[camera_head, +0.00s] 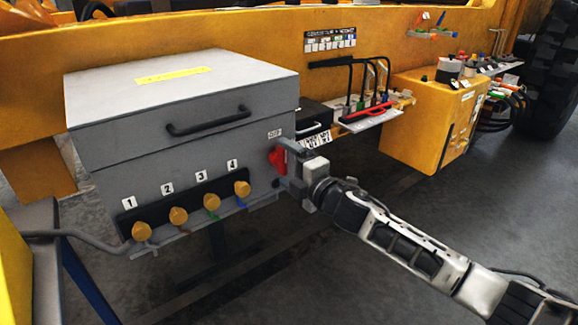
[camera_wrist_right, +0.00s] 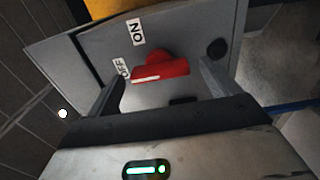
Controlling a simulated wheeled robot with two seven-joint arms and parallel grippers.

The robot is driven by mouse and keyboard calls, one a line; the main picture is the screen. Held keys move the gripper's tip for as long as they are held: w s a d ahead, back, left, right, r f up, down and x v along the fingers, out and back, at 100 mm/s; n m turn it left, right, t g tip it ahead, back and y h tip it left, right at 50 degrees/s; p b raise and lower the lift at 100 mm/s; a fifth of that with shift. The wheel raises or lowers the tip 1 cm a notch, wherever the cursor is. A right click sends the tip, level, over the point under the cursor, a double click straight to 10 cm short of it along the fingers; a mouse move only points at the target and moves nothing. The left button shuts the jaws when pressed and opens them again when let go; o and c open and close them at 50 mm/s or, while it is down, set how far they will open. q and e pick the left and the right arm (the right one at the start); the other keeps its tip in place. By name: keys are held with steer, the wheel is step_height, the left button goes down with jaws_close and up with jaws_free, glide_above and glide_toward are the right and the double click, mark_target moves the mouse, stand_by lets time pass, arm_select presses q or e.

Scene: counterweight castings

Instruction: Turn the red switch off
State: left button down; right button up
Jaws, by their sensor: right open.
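The red switch (camera_head: 277,158) sits on the right side of the grey box (camera_head: 185,150). In the right wrist view the red switch (camera_wrist_right: 165,72) shows close up, with an ON label (camera_wrist_right: 136,32) above it and an OFF label (camera_wrist_right: 122,68) by its left end. Its handle lies roughly across that picture; I cannot tell its setting for sure. My right gripper (camera_head: 289,166) is open at the box's side, its fingers on either side of the switch. I see a gap between the handle and each finger in the wrist view. My left gripper is not in view.
The box has a black lid handle (camera_head: 208,122) and several numbered orange knobs (camera_head: 178,215) with cables along its front. A tool shelf (camera_head: 370,118) and a yellow cabinet (camera_head: 432,120) stand to the right. Open floor (camera_head: 520,200) lies at the right.

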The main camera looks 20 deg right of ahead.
steer(key=b+v, duration=0.2)
steer(key=v, duration=1.4)
steer(key=s+a+f+m+g+h, duration=0.1)
steer(key=s+a+f+m+g, duration=0.2)
steer(key=s+f+m, duration=0.6)
steer(key=s+a+f+m+g+h, duration=0.2)
steer(key=s+a+f+m, duration=0.4)
steer(key=f, duration=0.8)
steer(key=s+m+g, duration=0.1)
steer(key=s+m, duration=0.1)
steer(key=m, duration=0.2)
steer(key=shift+s+a+f+m, duration=0.35)
steer(key=shift+s+m, duration=0.05)
steer(key=shift+c, duration=0.4)
